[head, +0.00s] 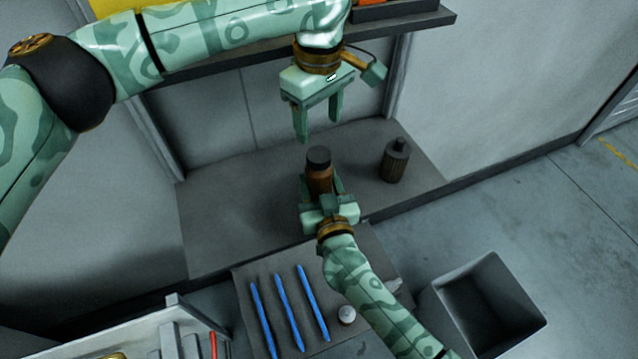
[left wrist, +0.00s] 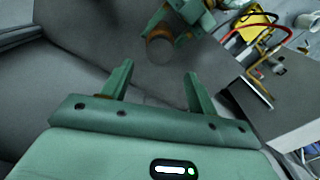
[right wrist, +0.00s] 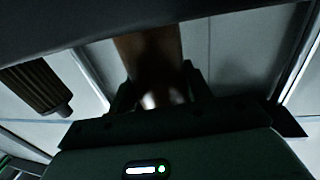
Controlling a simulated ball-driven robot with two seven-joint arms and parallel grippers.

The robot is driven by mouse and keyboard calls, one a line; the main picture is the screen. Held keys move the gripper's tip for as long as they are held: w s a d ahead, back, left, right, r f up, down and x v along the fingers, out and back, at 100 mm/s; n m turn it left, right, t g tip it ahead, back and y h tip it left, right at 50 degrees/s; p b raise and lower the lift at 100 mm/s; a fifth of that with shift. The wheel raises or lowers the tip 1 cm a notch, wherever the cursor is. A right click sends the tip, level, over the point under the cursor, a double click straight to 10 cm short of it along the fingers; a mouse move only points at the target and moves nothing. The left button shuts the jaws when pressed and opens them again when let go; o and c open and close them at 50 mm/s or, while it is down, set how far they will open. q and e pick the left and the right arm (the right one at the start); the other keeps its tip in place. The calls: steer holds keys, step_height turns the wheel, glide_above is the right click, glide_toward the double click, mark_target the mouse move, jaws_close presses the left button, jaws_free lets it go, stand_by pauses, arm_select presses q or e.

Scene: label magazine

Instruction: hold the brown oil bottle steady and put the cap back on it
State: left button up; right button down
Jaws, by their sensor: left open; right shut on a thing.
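The brown oil bottle (head: 319,181) stands upright on the grey shelf, with its dark cap (head: 318,157) seen on top. Whether the cap is screwed tight cannot be told. My right gripper (head: 321,190) is shut around the bottle's body from the front. The right wrist view shows the bottle (right wrist: 150,55) between its fingers, in shadow. My left gripper (head: 318,128) is open and empty, pointing down above the cap and apart from it. In the left wrist view the round dark cap (left wrist: 160,48) lies just beyond the open fingertips (left wrist: 159,70).
A dark ribbed bottle (head: 395,163) stands right of the brown one. An upper shelf (head: 230,62) runs behind my left arm. Several blue sticks (head: 288,310) and a small white round thing (head: 346,315) lie on the front table. A grey bin (head: 489,300) stands at right.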

mark_target(319, 154)
arm_select(q)
step_height(319, 154, down, 8)
steer(key=shift+r, duration=0.15)
stand_by(0.4)
